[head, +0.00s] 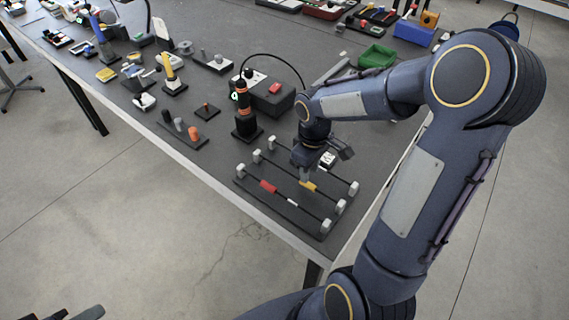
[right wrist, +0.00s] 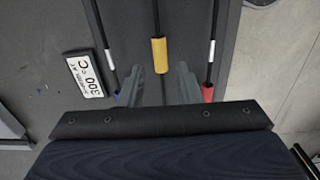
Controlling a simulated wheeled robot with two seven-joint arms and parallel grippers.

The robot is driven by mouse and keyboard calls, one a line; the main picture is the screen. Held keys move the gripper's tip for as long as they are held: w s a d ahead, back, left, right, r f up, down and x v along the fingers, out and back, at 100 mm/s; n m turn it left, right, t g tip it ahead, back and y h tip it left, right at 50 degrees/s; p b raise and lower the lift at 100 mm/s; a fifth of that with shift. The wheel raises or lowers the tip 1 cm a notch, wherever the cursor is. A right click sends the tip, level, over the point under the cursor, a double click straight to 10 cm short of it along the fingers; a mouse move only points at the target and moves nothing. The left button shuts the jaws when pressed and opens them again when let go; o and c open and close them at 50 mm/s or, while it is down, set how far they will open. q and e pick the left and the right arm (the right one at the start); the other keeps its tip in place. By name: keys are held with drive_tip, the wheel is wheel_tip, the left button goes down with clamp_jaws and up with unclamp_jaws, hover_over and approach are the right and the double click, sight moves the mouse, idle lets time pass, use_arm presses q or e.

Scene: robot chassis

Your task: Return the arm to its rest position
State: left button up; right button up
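My right gripper (head: 318,165) is over the rod rack at the table's near corner. In the right wrist view its two grey fingers (right wrist: 158,88) are apart, with no object held between them. The rack has dark rods between pale end posts (head: 326,225). A yellow sleeve (head: 307,186) sits on the middle rod, just beyond the fingers in the wrist view (right wrist: 160,55). A red sleeve (head: 268,187) sits on the front rod and also shows in the wrist view (right wrist: 208,93). Dark tips at the head view's bottom left, likely my left gripper (head: 76,314), are mostly cut off.
A white label reading 300 °C (right wrist: 85,76) lies beside the rack. A black and orange device (head: 243,112) and a dark box (head: 272,97) stand behind it. A green bin (head: 377,56) and blue bin (head: 414,32) are farther back. Open floor lies past the table edge.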

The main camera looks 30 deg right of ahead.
idle(0.4)
drive_tip(key=s+a+r+m+t+y, duration=0.2)
drive_tip(key=s+a+r+m, duration=0.1)
drive_tip(key=s+a+r, duration=0.2)
drive_tip(key=s+a+r+m+t+y, duration=0.1)
drive_tip(key=s+a+r+m+t, duration=0.2)
drive_tip(key=s, duration=0.6)
wheel_tip(320, 180, up, 3)
drive_tip(key=shift+s+a+f+t+y, duration=0.2)
drive_tip(key=shift+s+a+t+y, duration=0.15)
drive_tip(key=shift+a, duration=0.85)
